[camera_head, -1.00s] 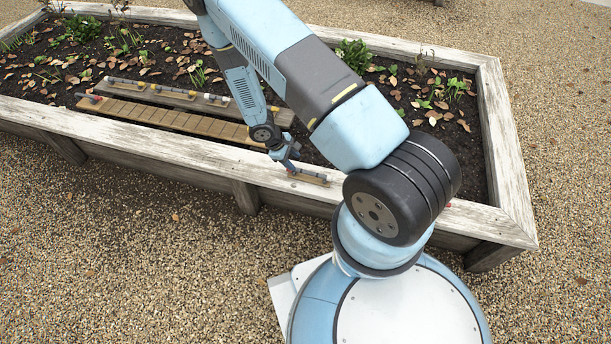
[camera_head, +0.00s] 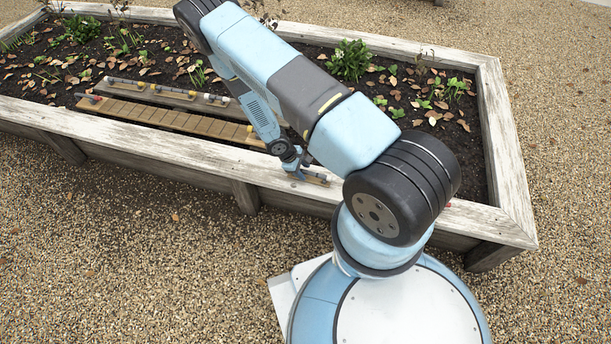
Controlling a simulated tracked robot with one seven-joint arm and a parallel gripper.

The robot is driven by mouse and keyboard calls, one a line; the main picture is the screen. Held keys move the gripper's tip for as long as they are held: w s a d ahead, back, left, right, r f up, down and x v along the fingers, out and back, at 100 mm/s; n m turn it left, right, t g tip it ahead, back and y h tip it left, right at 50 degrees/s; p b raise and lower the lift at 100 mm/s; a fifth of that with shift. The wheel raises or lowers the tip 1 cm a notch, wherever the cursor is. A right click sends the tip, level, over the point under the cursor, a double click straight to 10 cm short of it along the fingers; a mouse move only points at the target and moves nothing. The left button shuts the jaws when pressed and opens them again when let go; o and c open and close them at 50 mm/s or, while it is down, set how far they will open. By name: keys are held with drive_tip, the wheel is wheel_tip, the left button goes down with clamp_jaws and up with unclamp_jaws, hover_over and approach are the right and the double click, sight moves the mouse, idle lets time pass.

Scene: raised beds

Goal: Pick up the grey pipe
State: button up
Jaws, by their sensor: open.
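My gripper (camera_head: 298,174) is small in the head view and hangs over the bed's near wooden rim. It is open and comes down at a small tan wooden block (camera_head: 318,180) on that rim. A short grey pipe (camera_head: 316,175) lies along the top of this block, partly hidden behind my gripper. I cannot tell whether the fingers are around the pipe or just beside it, or whether they touch it.
The raised bed's pale rim (camera_head: 170,150) runs across the view. Inside, a slatted wooden board (camera_head: 165,115) and a grey plank (camera_head: 185,99) carry small pipe fittings. Leafy plants (camera_head: 350,60) grow behind my arm. Gravel (camera_head: 120,250) in front is clear.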

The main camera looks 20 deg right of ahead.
clamp_jaws()
idle(0.5)
